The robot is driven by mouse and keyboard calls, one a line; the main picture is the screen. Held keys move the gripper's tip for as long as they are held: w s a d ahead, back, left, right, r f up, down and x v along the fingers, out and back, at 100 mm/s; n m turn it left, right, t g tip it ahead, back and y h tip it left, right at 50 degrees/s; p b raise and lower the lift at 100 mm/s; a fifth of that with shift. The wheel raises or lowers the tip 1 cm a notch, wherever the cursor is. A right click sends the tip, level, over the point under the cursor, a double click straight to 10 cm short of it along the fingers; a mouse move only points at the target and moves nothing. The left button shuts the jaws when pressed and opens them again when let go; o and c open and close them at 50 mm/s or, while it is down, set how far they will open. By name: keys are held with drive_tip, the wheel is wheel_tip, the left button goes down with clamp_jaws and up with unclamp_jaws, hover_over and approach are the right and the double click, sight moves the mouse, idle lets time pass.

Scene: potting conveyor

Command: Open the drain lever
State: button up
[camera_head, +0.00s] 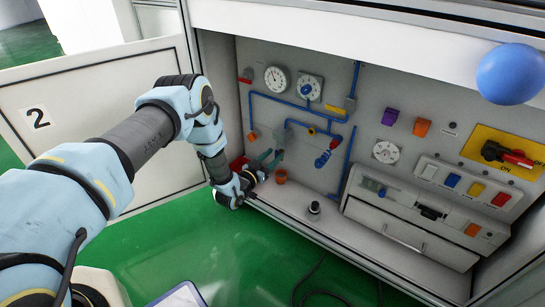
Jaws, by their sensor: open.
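My arm reaches from the left into the open cabinet. No part is readably marked as the drain lever. A red part (237,164) shows partly hidden behind my wrist.
Blue pipes (297,101), gauges (275,79) and a yellow-backed red switch (510,155) cover the panel. A small black knob (315,208) stands on the cabinet floor. A door marked 2 (60,117) is left. A blue ball (510,74) is upper right.

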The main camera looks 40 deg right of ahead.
drive_tip(key=p+v, duration=0.2)
drive_tip(key=v, duration=0.8)
drive_tip(key=shift+a, duration=0.35)
